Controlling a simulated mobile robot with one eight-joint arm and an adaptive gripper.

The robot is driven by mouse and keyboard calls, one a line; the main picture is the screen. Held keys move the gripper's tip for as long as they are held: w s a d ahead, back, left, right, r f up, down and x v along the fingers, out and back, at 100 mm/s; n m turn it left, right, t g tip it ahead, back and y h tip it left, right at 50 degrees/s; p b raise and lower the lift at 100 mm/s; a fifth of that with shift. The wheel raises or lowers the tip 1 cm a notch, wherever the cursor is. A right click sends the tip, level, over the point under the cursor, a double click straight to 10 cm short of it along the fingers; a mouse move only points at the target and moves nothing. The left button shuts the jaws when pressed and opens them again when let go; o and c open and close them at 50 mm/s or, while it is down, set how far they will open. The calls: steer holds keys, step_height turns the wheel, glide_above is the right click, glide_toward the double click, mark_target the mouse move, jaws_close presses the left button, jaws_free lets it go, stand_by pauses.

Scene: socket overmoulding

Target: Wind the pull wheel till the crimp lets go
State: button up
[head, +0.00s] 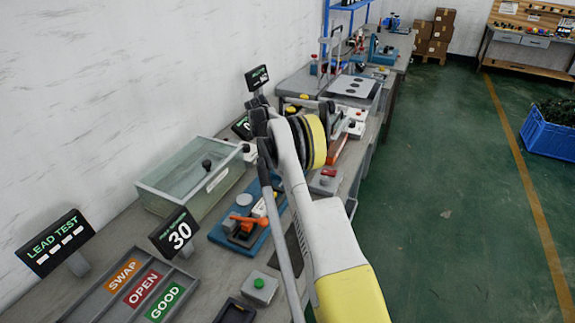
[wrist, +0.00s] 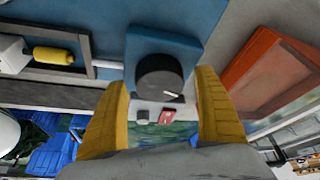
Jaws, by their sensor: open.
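The pull wheel appears to be the dark grey round knob (wrist: 160,80) with a pale index line, on a blue block (wrist: 158,40) in the wrist view. My gripper (wrist: 163,85) is open, with one yellow finger on each side of the knob. I see gaps between the fingers and the knob in the picture; contact cannot be told. In the head view my arm covers the gripper and the wheel. I cannot make out the crimp for certain. A small display by the bench reads 30 (head: 178,235) in the head view.
A blue fixture (head: 222,237) with an orange lever (head: 247,220) lies left of my arm. A glass-lidded box (head: 190,175) stands behind it. A tray (head: 110,305) marked SWAP, OPEN and GOOD is at the front left. An orange-red tray (wrist: 262,75) lies right of my gripper.

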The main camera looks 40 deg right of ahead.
steer(key=v, duration=1.1)
steer(key=shift+a+r, duration=0.15)
steer(key=shift+r, duration=0.1)
steer(key=s+a+r+n+t, duration=0.1)
steer(key=a+r+n+t, duration=0.1)
steer(key=a+r+n, duration=0.65)
steer(key=s+a+r+n+t, duration=0.2)
steer(key=s+a+r+n, duration=0.1)
steer(key=s+a+r, duration=0.3)
steer(key=s+a+r+n+t, duration=0.1)
steer(key=s+a+r+n, duration=0.15)
steer(key=a, duration=0.65)
steer(key=s+a+f+n+t+y, duration=0.1)
steer(key=s+a+f+n+t, duration=0.1)
steer(key=s+a+n, duration=0.4)
steer(key=s+a+f+n+t+y, duration=0.2)
steer(key=s+a+f+n, duration=0.3)
steer(key=s+a, duration=0.4)
steer(key=s+n+t, duration=0.1)
steer(key=s, duration=0.6)
steer(key=shift+s+a+n, duration=0.15)
steer(key=shift+a+n, duration=0.05)
steer(key=shift+n, duration=0.1)
